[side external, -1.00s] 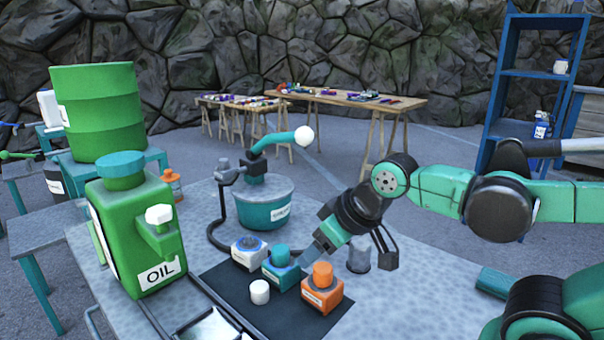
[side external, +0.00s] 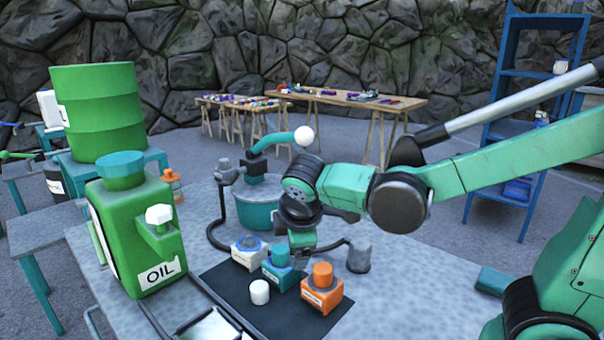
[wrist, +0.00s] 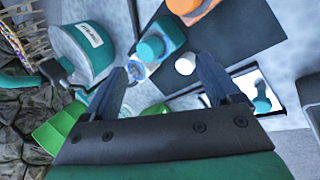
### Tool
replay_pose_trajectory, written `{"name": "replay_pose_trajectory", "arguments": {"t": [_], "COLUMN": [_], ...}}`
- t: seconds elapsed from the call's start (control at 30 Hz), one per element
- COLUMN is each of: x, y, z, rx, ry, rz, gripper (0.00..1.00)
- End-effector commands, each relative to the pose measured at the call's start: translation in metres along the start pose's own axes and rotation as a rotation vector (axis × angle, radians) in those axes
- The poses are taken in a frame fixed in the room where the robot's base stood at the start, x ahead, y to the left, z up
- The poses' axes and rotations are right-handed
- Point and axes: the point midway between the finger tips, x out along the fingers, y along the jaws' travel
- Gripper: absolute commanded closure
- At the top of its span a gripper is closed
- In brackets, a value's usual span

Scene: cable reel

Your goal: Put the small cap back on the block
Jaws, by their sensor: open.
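The small white cap (side external: 260,291) stands on the dark mat, in front of the teal block. In the wrist view the white cap (wrist: 185,66) shows between my fingers, and the white block (wrist: 137,73) is partly hidden by the left finger. My gripper (wrist: 165,68) is open and empty. In the side view it points down above and behind the teal block, with its fingertips hard to make out.
The teal block (side external: 278,275) and orange block (side external: 321,295) stand on the mat (side external: 232,298) with their caps on. A teal tub (side external: 259,209) stands behind, and a green oil can (side external: 140,238) at left.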

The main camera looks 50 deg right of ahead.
Motion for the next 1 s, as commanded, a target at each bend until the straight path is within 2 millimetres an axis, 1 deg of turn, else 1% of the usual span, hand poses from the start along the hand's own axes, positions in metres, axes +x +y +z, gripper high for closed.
{"name": "replay_pose_trajectory", "arguments": {"t": [0.03, 0.2, 0.3, 0.43, 0.5, 0.63, 0.73, 0.9, 1.0], "x": [0.005, 0.022, 0.029, 0.035, 0.037, 0.04, 0.047, 0.065, 0.071], "y": [0.004, 0.009, 0.005, -0.005, -0.01, -0.016, -0.022, -0.033, -0.036], "z": [-0.011, -0.04, -0.057, -0.073, -0.078, -0.083, -0.084, -0.084, -0.084], "rx": [-0.138, -0.584, -0.806, -1.011, -1.081, -1.151, -1.164, -1.164, -1.163], "ry": [-0.054, -0.279, -0.419, -0.578, -0.641, -0.709, -0.724, -0.723, -0.722], "rz": [0.029, 0.116, 0.152, 0.177, 0.183, 0.186, 0.184, 0.184, 0.184], "gripper": [0.17, 0.17, 0.17, 0.17, 0.17, 0.17, 0.17, 0.17, 0.17]}}
